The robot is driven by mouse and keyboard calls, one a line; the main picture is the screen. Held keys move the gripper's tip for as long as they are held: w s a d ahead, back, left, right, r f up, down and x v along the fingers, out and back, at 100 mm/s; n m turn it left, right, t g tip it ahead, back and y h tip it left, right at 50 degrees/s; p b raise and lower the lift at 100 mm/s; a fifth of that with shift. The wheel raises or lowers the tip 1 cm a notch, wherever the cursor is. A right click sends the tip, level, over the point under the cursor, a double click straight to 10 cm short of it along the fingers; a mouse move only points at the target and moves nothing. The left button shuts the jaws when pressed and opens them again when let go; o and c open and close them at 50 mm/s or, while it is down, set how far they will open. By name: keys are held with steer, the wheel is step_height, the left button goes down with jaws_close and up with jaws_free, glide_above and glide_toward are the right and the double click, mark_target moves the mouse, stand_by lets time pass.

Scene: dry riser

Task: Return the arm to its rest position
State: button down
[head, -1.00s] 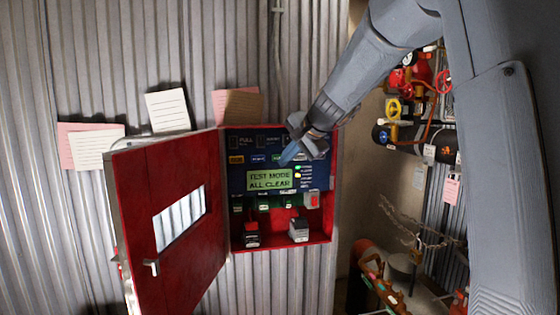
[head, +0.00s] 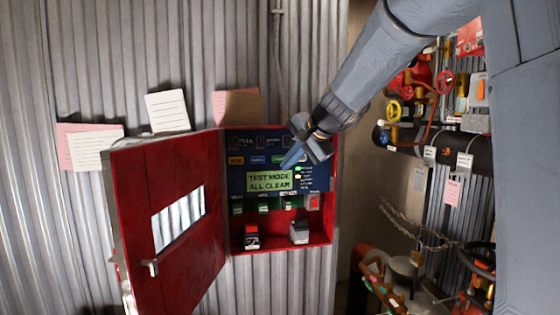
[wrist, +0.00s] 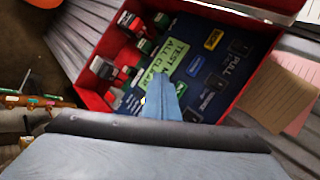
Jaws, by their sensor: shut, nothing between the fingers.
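My gripper (head: 292,157) is shut and empty, with its blue fingers together in front of the open red panel box. In the wrist view my gripper (wrist: 162,98) points at the panel face, beside the green display. I cannot tell whether the tips touch the panel; they appear apart from it. The red box (head: 333,190) holds a blue panel with a green display (head: 269,181) reading "TEST MODE ALL CLEAR". The display also shows in the wrist view (wrist: 172,52). My arm comes in from the upper right.
The red door (head: 130,195) stands swung open to the left. Paper notes (head: 167,112) are on the corrugated wall above the box. Red and yellow valves (head: 394,109), pipes and a chain (head: 420,228) fill the right side. Free room lies in front of the wall.

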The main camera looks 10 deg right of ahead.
steer(key=s+f+n+g+h, duration=0.3)
steer(key=s+f+n+g, duration=0.4)
steer(key=s+f, duration=2.3)
steer(key=s+n, duration=0.2)
steer(key=n, duration=0.2)
steer(key=shift+s+d+f+g+h, duration=0.2)
steer(key=shift+s+g+h, duration=0.1)
steer(key=shift+h, duration=0.1)
